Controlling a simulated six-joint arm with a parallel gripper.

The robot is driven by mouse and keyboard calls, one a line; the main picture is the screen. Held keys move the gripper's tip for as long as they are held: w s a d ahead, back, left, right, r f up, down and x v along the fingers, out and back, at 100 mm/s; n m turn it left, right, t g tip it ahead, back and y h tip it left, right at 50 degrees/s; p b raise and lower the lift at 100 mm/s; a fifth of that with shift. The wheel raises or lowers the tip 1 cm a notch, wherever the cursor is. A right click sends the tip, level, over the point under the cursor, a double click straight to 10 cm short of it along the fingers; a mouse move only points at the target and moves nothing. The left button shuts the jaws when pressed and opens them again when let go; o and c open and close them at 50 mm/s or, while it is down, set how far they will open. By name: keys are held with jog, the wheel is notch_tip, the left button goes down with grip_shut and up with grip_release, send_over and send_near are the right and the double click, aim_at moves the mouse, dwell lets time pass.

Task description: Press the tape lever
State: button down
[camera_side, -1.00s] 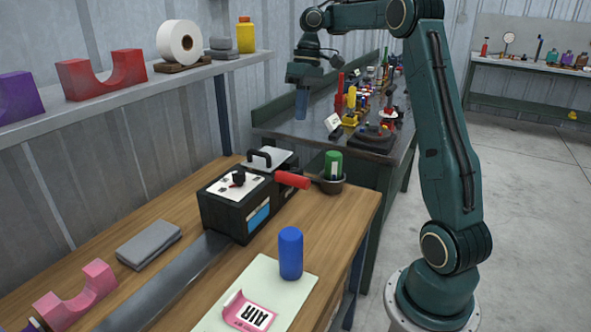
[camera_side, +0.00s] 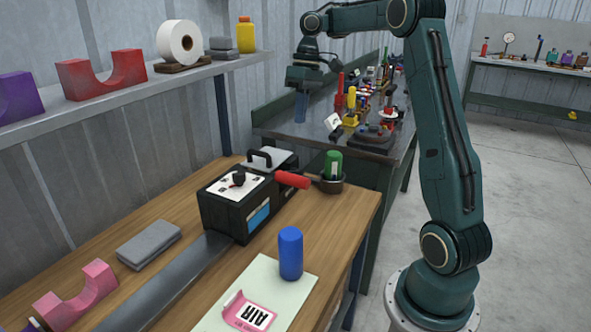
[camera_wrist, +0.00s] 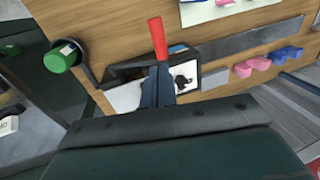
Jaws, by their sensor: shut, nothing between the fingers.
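The black tape machine (camera_side: 225,216) stands on the wooden bench, with a white top panel, a black knob and a blue patch on its side. Its lever has a red grip (camera_side: 293,179) that sticks out to the right. My gripper (camera_side: 301,120) hangs pointing down, above and behind the lever in the side view, apart from it. Its fingers are together and empty. In the wrist view the red grip (camera_wrist: 158,38) shows just beyond my fingertips (camera_wrist: 159,70), and the fingers cover part of the machine.
A green-capped bottle (camera_side: 334,164) stands in a dark cup right of the lever. A blue cylinder (camera_side: 290,252) stands on a pale mat (camera_side: 265,272) with a pink label holder. A grey block and pink cradle lie left. A crowded dark bench (camera_side: 350,145) is behind.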

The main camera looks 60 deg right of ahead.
jog(key=shift+d+x, duration=0.2)
jog(key=shift+x, duration=0.7)
send_near(291, 183)
jog(key=shift+d+f, duration=0.2)
jog(key=shift+f, duration=2.5)
jog(key=shift+a+f, duration=0.1)
jog(key=shift+a, duration=0.05)
jog(key=shift+a+f+h, duration=0.55)
jog(key=shift+f+h, duration=0.1)
jog(key=shift+h, duration=0.05)
jog(key=shift+a+f+h, duration=0.35)
jog(key=shift+f+h, duration=0.1)
jog(key=shift+f, duration=0.2)
jog(key=shift+a+f+h, duration=0.35)
jog(key=shift+f+h, duration=0.1)
jog(key=shift+f, duration=0.15)
jog(key=shift+a+f+h, duration=0.2)
jog(key=shift+f+h, duration=0.6)
jog(key=shift+f, duration=0.8)
jog(key=shift+a+f+h, duration=0.25)
jog(key=shift+f+h, duration=0.55)
jog(key=shift+f, duration=0.85)
jog(key=shift+a+f+h, duration=0.2)
jog(key=shift+f+h, duration=0.6)
jog(key=shift+f, duration=0.8)
